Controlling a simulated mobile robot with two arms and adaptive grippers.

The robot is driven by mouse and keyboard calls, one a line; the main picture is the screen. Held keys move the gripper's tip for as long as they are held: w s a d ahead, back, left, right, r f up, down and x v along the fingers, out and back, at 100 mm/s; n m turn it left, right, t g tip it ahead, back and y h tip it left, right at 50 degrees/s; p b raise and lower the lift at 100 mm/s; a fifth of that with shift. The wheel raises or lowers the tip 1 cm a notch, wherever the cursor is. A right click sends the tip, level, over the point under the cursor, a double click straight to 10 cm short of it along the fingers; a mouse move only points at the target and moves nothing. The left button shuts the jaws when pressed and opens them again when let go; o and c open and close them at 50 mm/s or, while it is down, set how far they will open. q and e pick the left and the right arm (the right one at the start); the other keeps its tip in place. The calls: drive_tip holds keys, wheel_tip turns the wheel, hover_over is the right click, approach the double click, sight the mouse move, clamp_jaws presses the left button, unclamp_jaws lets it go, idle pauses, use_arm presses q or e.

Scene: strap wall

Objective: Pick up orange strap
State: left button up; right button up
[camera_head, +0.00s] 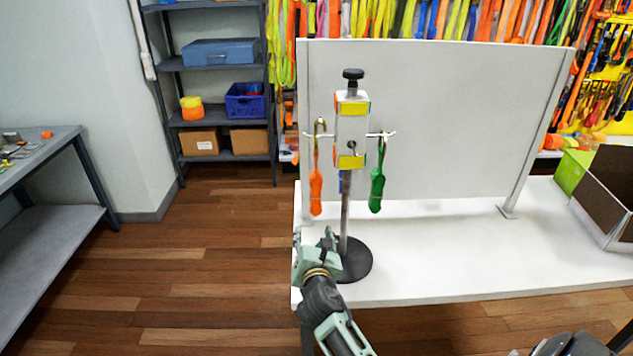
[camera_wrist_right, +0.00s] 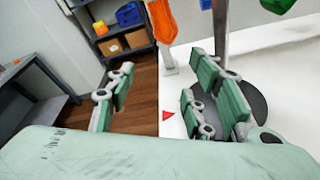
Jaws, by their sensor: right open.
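The orange strap (camera_head: 315,185) hangs from a hook on the left side of a stand (camera_head: 344,215) with a round black base. Its lower part shows at the top of the right wrist view (camera_wrist_right: 163,20). A green strap (camera_head: 377,188) hangs on the stand's right hook. My right gripper (camera_head: 315,241) is open and empty, below the orange strap and close to the stand's pole. In the right wrist view its fingers (camera_wrist_right: 170,88) are spread, with the strap beyond them and nothing between them. My left gripper is not in view.
The stand is on a white table (camera_head: 450,250) with an upright white panel (camera_head: 450,120) behind it. A dark box (camera_head: 610,185) and a green box (camera_head: 572,170) are at the right. Shelves (camera_head: 215,95) stand at the back left. The table's middle is clear.

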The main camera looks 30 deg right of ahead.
sight(316, 187)
drive_tip(key=r+n, duration=0.1)
drive_tip(key=r, duration=0.2)
drive_tip(key=w+d+r+n+t+h, duration=0.1)
drive_tip(key=r, duration=0.3)
drive_tip(key=w+d+r+n+h, duration=0.1)
drive_tip(key=r+n, duration=0.1)
drive_tip(key=r, duration=0.1)
drive_tip(key=shift+w+d+r, duration=0.2)
drive_tip(key=shift+w+d, duration=0.05)
drive_tip(key=shift+t, duration=0.3)
drive_tip(key=x, duration=0.2)
drive_tip(key=p+x, duration=0.1)
drive_tip(key=x, duration=0.2)
drive_tip(key=shift+w+d+f, duration=0.15)
drive_tip(key=shift+d+f, duration=0.1)
drive_tip(key=shift+d, duration=0.2)
drive_tip(key=shift+w+d+f, duration=0.1)
drive_tip(key=shift+w+d, duration=0.2)
drive_tip(key=shift+w, duration=0.2)
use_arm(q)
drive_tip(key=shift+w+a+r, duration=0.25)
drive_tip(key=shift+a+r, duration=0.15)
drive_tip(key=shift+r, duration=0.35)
use_arm(e)
drive_tip(key=shift+c, duration=0.3)
